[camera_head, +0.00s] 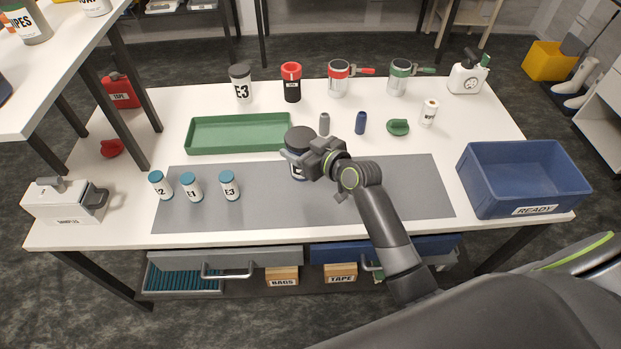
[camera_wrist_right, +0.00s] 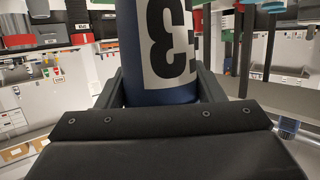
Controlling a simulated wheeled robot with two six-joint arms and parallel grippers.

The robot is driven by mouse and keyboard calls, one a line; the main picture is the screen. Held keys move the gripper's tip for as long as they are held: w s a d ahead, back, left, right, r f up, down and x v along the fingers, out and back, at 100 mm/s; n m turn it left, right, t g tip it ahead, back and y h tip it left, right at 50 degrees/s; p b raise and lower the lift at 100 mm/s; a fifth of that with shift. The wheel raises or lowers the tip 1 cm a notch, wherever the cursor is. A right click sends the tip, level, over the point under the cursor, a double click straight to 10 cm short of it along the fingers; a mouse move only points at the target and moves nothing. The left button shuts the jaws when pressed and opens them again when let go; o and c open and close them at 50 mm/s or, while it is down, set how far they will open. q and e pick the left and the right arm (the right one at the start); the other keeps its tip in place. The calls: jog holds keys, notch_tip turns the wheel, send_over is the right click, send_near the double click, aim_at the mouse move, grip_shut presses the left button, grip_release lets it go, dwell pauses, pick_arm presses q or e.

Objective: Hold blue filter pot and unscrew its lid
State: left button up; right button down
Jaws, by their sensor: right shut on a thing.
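The blue filter pot (camera_head: 297,170) has a dark grey lid (camera_head: 300,135) on top and a white label. It is upright over the grey mat, and I cannot tell whether its base touches. My right gripper (camera_head: 306,160) comes from the right and is shut around the pot's body, below the lid, hiding part of it. In the right wrist view the blue pot (camera_wrist_right: 160,95) stands between the two fingers, with a white label and large black marking facing the camera. My left gripper is not in view.
The grey mat (camera_head: 400,200) is mostly clear, with several blue-capped E-labelled vials (camera_head: 192,190) at its left. A green tray (camera_head: 235,148) lies behind, and a blue READY crate (camera_head: 520,205) stands right. Jars and canisters line the back. A white box (camera_head: 65,205) is at far left.

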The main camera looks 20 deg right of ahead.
notch_tip(320, 180, down, 4)
jog(key=shift+a+f, duration=0.1)
jog(key=shift+f+b, duration=0.45)
jog(key=shift+f, duration=1.5)
jog(key=shift+f, duration=0.1)
jog(key=shift+f+b, duration=0.1)
jog(key=shift+b, duration=0.2)
jog(key=shift+c, duration=1.8)
grip_release()
